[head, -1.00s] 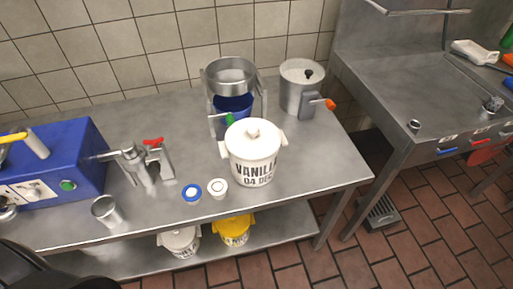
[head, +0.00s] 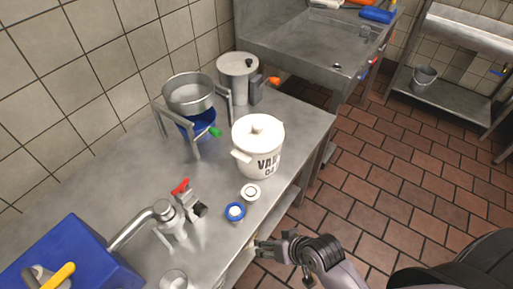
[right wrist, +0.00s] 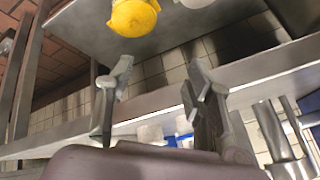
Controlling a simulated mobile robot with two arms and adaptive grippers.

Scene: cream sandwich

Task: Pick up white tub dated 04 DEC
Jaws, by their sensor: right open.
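The white tub (head: 258,165) with dark lettering stands upright on the steel table, near its front edge. In this frame its label reads partly as "VA" and "04"; the rest is turned away. It has a white lid with a knob and side lugs. My right gripper (head: 264,248) is off the table's front edge, nearer than the tub and clear of it. In the right wrist view my right gripper (right wrist: 158,88) is open, with nothing between its fingers. My left gripper is not in view.
The wrist view shows a yellow tub (right wrist: 134,17) on the lower shelf (right wrist: 75,25).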

